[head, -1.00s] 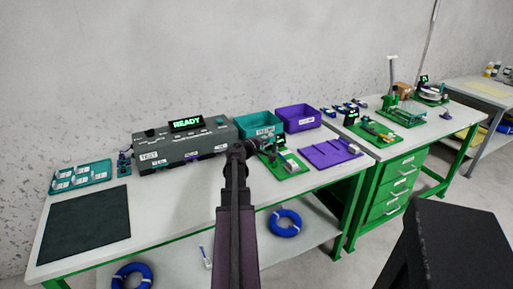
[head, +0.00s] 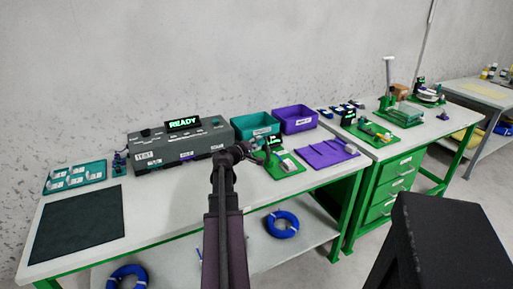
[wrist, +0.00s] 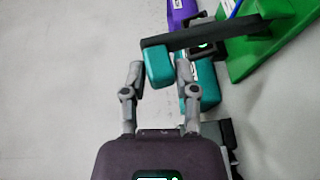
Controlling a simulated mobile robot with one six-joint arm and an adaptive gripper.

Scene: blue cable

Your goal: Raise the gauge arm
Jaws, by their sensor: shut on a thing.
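The gauge stands on a green base (head: 288,166) on the bench, with a small lit display (head: 278,143). In the wrist view, the gauge arm (wrist: 205,35) is a black bar reaching left from the green frame (wrist: 268,40). A teal grip block (wrist: 157,67) is at its left end. My gripper (wrist: 159,72) is shut on this block, with a finger on each side. In the head view my gripper (head: 247,151) is at the left of the gauge; its fingers are too small to make out there. The height of the bar above the bench is hard to judge.
A grey tester (head: 180,148) reading READY stands left of the gauge. A teal bin (head: 255,126) and a purple bin (head: 296,118) stand behind it. A purple tray (head: 327,153) lies to its right. A dark mat (head: 77,222) lies at the left.

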